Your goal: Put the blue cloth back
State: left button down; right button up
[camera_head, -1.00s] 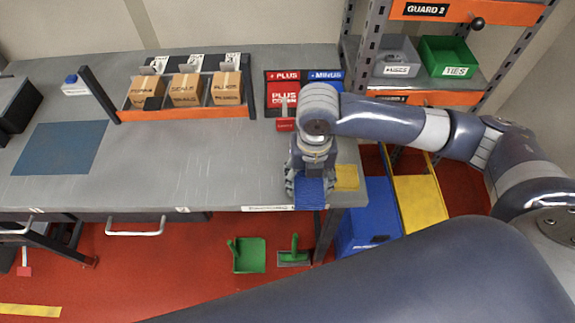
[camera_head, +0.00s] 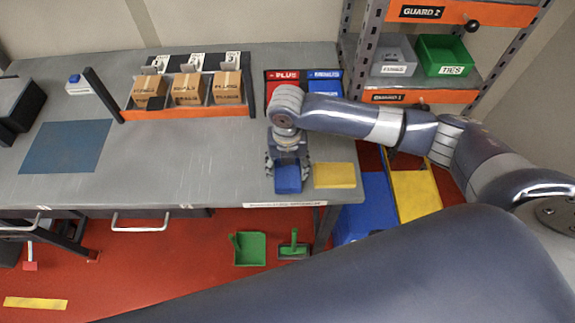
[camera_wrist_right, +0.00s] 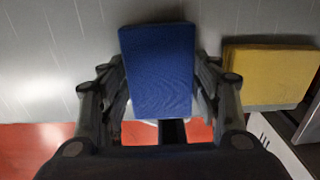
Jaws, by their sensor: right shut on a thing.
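The blue cloth (camera_head: 288,180) is a flat folded rectangle near the front edge of the grey bench, at its right end. My right gripper (camera_head: 288,170) is over it and shut on it. In the right wrist view the blue cloth (camera_wrist_right: 158,70) lies between the two fingers, with the grey bench top behind it. Whether it touches the bench is hard to tell. A yellow cloth (camera_head: 334,175) lies flat on the bench just right of the gripper, and it also shows in the right wrist view (camera_wrist_right: 268,76). My left gripper is not in view.
The bench (camera_head: 200,150) has free room left of the gripper. A rack of cardboard boxes (camera_head: 187,113) stands at the back. Red and blue bins (camera_head: 283,80) stand behind my right gripper. A shelf with a green bin (camera_head: 445,56) is at the right. A blue mat (camera_head: 66,147) lies left.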

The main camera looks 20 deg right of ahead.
aim_at(287, 171)
jog(key=shift+f, duration=0.15)
jog(key=o, duration=1)
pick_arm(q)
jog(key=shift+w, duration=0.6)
pick_arm(e)
jog(key=shift+o, duration=0.2)
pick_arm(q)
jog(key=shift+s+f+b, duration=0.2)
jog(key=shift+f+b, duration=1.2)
pick_arm(e)
notch_tip(287, 171, up, 12)
jog(key=shift+r, duration=0.2)
